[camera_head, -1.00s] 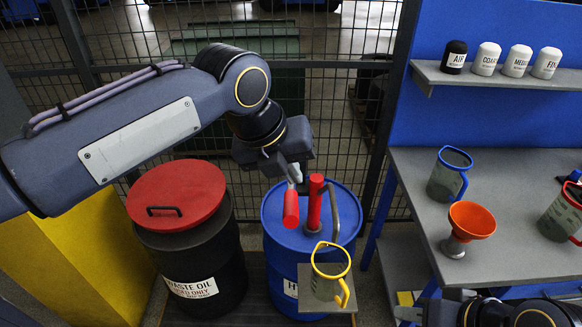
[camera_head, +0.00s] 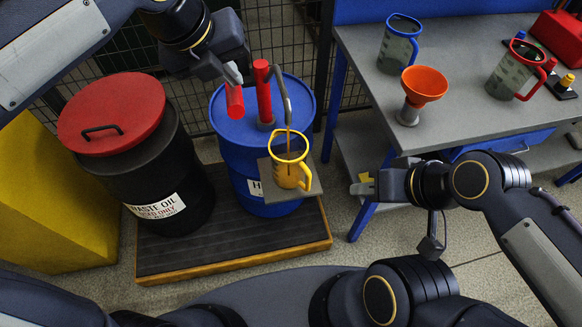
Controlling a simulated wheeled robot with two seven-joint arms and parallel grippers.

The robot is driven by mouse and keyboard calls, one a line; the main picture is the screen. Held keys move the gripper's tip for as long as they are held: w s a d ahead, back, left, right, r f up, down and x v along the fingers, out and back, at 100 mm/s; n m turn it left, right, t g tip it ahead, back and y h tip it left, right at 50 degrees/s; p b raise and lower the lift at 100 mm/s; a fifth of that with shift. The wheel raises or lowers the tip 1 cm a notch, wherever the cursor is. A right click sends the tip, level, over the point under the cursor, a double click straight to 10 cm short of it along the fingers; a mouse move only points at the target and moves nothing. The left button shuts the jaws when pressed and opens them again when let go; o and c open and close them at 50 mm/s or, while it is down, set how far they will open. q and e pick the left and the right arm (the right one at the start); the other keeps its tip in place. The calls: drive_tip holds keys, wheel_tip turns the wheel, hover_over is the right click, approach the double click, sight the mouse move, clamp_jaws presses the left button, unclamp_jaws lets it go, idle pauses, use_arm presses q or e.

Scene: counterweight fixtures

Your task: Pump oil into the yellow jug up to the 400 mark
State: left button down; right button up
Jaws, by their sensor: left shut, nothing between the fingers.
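The yellow-rimmed jug (camera_head: 290,172) stands on a small grey shelf (camera_head: 314,184) at the front of the blue drum (camera_head: 232,150). A thin brown oil stream falls from the grey curved spout (camera_head: 287,103) into it, and brown oil shows inside. The jug's marks and oil level are too small to read. The red pump post (camera_head: 263,90) rises from the drum top. My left gripper (camera_head: 233,76) is shut and empty at the upper end of the red pump handle (camera_head: 235,101). My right gripper (camera_head: 362,183) is right of the jug, apart from it; its finger gap is unclear.
A black waste oil drum (camera_head: 180,165) with a red lid (camera_head: 112,112) stands left. On the grey bench (camera_head: 460,115) are a blue-rimmed jug (camera_head: 397,45), an orange funnel (camera_head: 423,85) and a red-rimmed jug (camera_head: 513,72). A wire fence stands behind.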

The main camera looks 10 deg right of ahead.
use_arm(q)
wheel_tip(320, 180, down, 11)
drive_tip(key=b, duration=0.7)
wheel_tip(320, 180, up, 13)
drive_tip(key=p, duration=1.2)
drive_tip(key=shift+r, duration=0.2)
drive_tip(key=shift+f, duration=0.3)
wheel_tip(320, 180, down, 13)
drive_tip(key=b, duration=1)
wheel_tip(320, 180, up, 14)
drive_tip(key=p, duration=1.2)
drive_tip(key=shift+f, duration=0.4)
